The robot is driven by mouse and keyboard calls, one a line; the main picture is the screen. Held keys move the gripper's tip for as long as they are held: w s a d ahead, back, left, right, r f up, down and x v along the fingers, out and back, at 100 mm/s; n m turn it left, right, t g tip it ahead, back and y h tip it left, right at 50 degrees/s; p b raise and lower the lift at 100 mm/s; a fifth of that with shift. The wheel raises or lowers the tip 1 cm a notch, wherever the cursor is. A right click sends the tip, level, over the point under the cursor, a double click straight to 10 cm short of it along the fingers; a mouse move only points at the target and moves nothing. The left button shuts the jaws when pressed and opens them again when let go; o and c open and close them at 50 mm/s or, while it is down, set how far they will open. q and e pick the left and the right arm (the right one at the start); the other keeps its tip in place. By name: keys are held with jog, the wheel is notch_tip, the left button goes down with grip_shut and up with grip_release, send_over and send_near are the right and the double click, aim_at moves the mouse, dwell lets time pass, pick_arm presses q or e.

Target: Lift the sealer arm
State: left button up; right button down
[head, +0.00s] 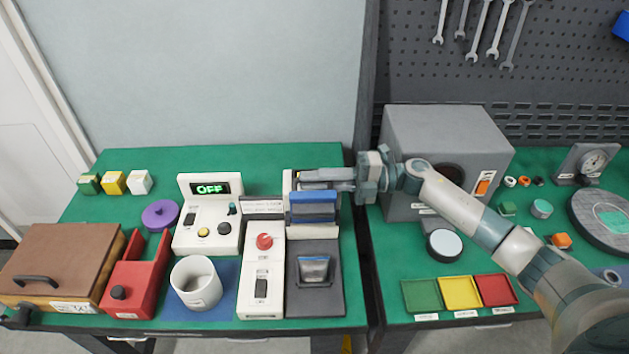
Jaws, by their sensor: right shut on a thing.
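The sealer is a white unit with a red button (264,241) and a dark switch, joined to a dark grey bed (322,300) on the green table. The sealer arm (313,208), with blue and pale bands, stands up at the back of the bed, apart from the bed's front. My right gripper (299,179) comes in from the right, its fingers pointing left along the top of the sealer arm. It is shut on the sealer arm; its fingers partly hide the contact. My left gripper is not in view.
A small pouch-like item (314,267) lies on the bed. Left of the sealer stand a white cup (196,284), a panel reading OFF (208,236) and a red holder (132,290). Coloured trays (422,296) lie at front right.

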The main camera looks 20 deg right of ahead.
jog(key=c, duration=1.8)
grip_release()
jog(key=shift+r, duration=0.1)
jog(key=shift+s, duration=0.1)
